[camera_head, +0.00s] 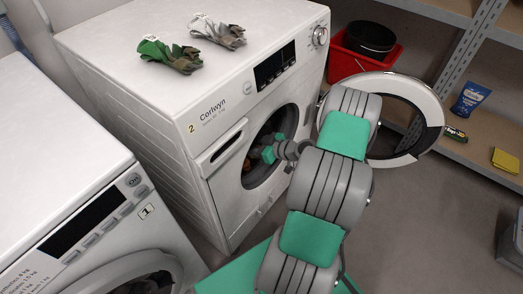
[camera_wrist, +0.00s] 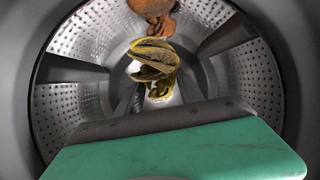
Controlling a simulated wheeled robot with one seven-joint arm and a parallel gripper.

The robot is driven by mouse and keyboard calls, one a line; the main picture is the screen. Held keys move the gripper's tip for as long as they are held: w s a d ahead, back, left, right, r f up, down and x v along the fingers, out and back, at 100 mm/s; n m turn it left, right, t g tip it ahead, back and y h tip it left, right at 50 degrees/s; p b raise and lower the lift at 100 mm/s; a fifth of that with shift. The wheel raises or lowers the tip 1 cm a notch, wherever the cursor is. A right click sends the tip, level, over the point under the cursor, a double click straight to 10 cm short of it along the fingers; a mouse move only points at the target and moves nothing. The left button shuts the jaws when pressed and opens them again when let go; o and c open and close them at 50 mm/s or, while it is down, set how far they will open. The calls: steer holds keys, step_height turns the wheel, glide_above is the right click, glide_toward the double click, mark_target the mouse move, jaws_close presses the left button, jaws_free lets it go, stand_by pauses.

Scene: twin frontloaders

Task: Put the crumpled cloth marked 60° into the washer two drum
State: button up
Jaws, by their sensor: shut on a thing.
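Washer two (camera_head: 165,130), labelled 2 and Corlwyn, has its round door (camera_head: 432,104) swung open to the right. My gripper (camera_wrist: 157,95) is inside its perforated drum (camera_wrist: 80,115). It is shut on a crumpled olive-yellow cloth (camera_wrist: 154,58) with a pale patch, held between the fingertips in the middle of the drum. No 60° mark can be read on it. In the head view my arm reaches into the door opening, and the held cloth is mostly hidden.
Brown crumpled pieces (camera_wrist: 152,8) show at the top of the wrist view. Washer one (camera_head: 90,215) stands at left. A red bin (camera_head: 345,62) and shelves (camera_head: 480,140) stand at right.

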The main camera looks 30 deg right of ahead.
steer(key=b+x, duration=0.4)
steer(key=x, duration=0.4)
steer(key=shift+w+a+f, duration=0.1)
steer(key=shift+w+f, duration=0.05)
steer(key=shift+f, duration=0.05)
steer(key=shift+w+a, duration=0.1)
steer(key=shift+w, duration=0.15)
steer(key=shift+f+b, duration=1.55)
steer(key=o, duration=1.4)
steer(key=shift+r, duration=0.1)
steer(key=p+v, duration=0.3)
steer(key=v, duration=0.4)
steer(key=shift+w+r, duration=0.1)
steer(key=shift+s, duration=0.45)
